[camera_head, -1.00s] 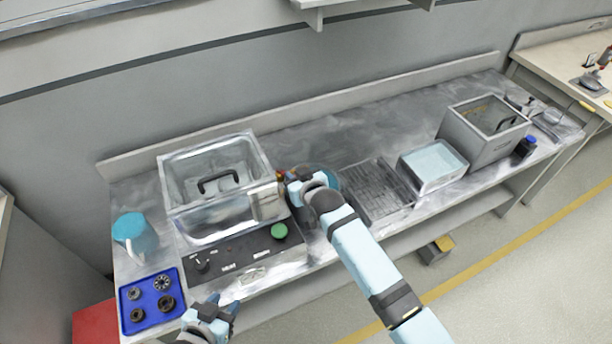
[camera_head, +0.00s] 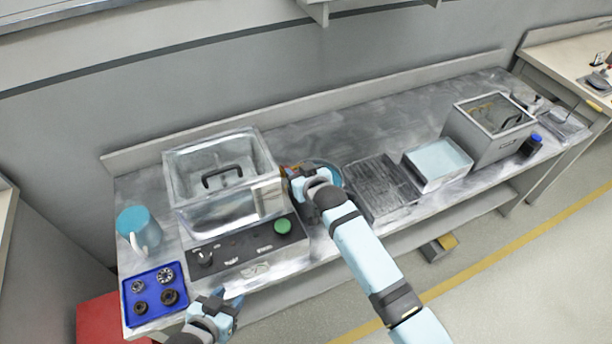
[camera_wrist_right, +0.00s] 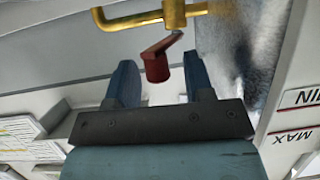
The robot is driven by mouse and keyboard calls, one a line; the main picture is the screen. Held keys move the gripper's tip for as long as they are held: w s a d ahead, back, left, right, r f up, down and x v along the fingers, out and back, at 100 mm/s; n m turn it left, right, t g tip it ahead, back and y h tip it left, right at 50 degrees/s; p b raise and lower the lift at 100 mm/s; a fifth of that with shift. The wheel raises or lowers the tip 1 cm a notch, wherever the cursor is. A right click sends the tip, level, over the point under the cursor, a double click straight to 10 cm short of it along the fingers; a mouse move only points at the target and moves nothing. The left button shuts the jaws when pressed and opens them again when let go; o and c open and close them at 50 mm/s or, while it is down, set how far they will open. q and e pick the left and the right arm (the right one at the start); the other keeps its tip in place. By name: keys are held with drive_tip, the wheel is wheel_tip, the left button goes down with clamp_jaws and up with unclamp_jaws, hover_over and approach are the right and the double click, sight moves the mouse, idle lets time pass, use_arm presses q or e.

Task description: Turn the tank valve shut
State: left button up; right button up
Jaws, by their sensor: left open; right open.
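The metal tank (camera_head: 225,196) with a black-handled lid stands on the left part of the bench. Its valve shows in the right wrist view as a brass pipe (camera_wrist_right: 165,14) with a red lever (camera_wrist_right: 156,62). My right gripper (camera_wrist_right: 160,82) is open, with the lever's red end between or just beyond its fingertips; I cannot tell whether they touch. In the head view my right gripper (camera_head: 292,182) is at the tank's right side and hides most of the valve. My left gripper (camera_head: 230,300) is open and empty at the bench's front edge.
A control panel with a green button (camera_head: 282,226) is in front of the tank. A blue tray (camera_head: 152,308) with several round parts and a blue-topped jug (camera_head: 140,232) are at left. A ribbed drainer (camera_head: 383,188), a basin (camera_head: 437,163) and a grey box (camera_head: 488,130) stand right.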

drive_tip(key=v, duration=1.3)
drive_tip(key=shift+s+d+b, duration=0.2)
drive_tip(key=shift+d+b, duration=0.05)
drive_tip(key=shift+b, duration=0.15)
drive_tip(key=shift+r, duration=0.15)
